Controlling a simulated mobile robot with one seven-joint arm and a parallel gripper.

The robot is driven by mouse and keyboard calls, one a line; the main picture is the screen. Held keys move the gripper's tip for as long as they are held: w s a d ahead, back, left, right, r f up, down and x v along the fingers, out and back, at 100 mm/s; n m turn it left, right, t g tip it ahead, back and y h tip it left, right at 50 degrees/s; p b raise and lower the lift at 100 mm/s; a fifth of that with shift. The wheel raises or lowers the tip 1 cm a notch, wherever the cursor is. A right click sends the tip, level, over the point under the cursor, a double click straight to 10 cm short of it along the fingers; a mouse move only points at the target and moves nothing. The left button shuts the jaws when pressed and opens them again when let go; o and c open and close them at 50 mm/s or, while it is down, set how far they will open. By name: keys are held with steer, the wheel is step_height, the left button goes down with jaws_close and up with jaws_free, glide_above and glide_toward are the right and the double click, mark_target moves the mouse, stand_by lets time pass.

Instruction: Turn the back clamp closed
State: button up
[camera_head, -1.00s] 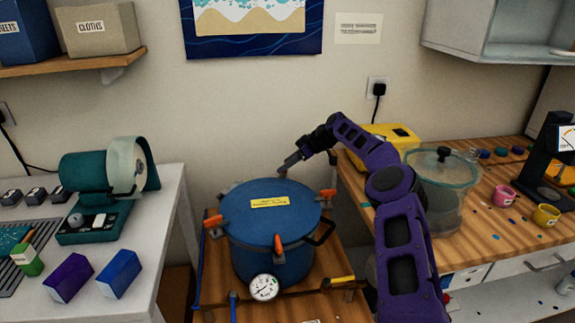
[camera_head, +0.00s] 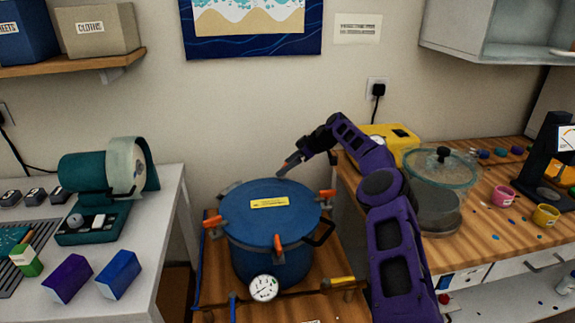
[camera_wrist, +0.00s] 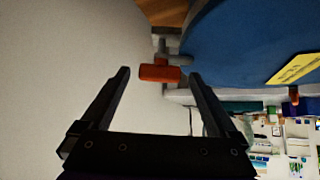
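The blue pressure pot (camera_head: 270,225) stands on a wooden cart, lid on, with a yellow label on the lid. The back clamp's orange handle (camera_wrist: 160,73) lies crosswise between my fingertips in the wrist view, with a gap on each side. In the head view a bit of orange (camera_head: 283,168) shows at the fingertips. My gripper (camera_head: 289,165) is at the pot's back rim, open and empty; it also shows in the wrist view (camera_wrist: 160,75). Other orange clamp handles are at the right (camera_head: 327,193), front (camera_head: 277,243) and left (camera_head: 212,221).
A pressure gauge (camera_head: 263,288) and a black side handle (camera_head: 322,233) stick out from the pot. The wall is close behind. A wooden bench at the right holds a yellow machine (camera_head: 392,140) and a clear lidded chamber (camera_head: 438,190). A white table (camera_head: 165,210) is at the left.

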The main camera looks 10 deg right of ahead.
steer(key=v, duration=0.7)
steer(key=shift+d+r, duration=0.15)
steer(key=shift+r, duration=0.05)
